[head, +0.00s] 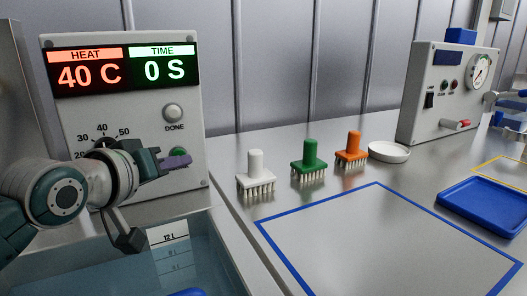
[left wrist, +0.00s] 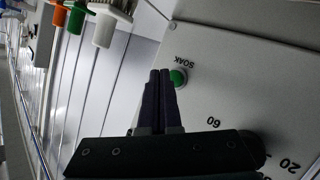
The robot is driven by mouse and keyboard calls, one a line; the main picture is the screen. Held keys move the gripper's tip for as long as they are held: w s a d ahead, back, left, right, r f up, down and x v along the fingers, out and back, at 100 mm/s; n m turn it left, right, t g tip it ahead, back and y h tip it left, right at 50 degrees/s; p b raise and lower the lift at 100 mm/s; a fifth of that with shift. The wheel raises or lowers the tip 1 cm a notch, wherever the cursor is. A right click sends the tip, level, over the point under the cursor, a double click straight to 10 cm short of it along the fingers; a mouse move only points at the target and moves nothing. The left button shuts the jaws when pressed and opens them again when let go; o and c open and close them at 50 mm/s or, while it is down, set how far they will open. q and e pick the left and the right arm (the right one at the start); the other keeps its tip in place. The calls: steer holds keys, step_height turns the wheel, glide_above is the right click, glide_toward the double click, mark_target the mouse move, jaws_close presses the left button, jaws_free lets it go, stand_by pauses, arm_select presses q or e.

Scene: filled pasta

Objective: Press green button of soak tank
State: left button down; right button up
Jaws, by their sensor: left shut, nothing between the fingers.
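The soak tank's control panel (head: 150,117) stands at the left, with a display reading HEAT 40 C and TIME 0 S. Its green button (head: 178,152) is partly hidden behind my left gripper (head: 188,161) in the head view. In the left wrist view the green button (left wrist: 178,77), beside the word SOAK, shows right by the fingertips of my left gripper (left wrist: 160,72). The fingers are shut with nothing between them. I cannot tell whether they touch the button. My right gripper is not in view.
A DONE lamp (head: 173,112) sits above the button. The water tank (head: 185,255) lies below the panel. White (head: 255,175), green (head: 309,157) and orange (head: 351,149) brushes stand on the counter, near a white dish (head: 389,152). A blue tray (head: 485,205) lies at the right.

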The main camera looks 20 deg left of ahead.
arm_select(q)
steer(key=shift+w+a, duration=0.1)
steer(key=shift+w+a, duration=0.2)
steer(key=shift+a, duration=0.05)
steer(key=shift+w+a, duration=0.25)
steer(key=shift+a, duration=0.05)
stand_by(0.9)
stand_by(0.4)
steer(key=shift+s+d+r+p, duration=0.1)
steer(key=shift+s+d+p, duration=0.2)
steer(key=shift+p, duration=0.25)
steer(key=shift+s+d, duration=0.1)
steer(key=shift+d, duration=0.1)
steer(key=shift+s+d, duration=0.15)
steer(key=shift+p, duration=0.35)
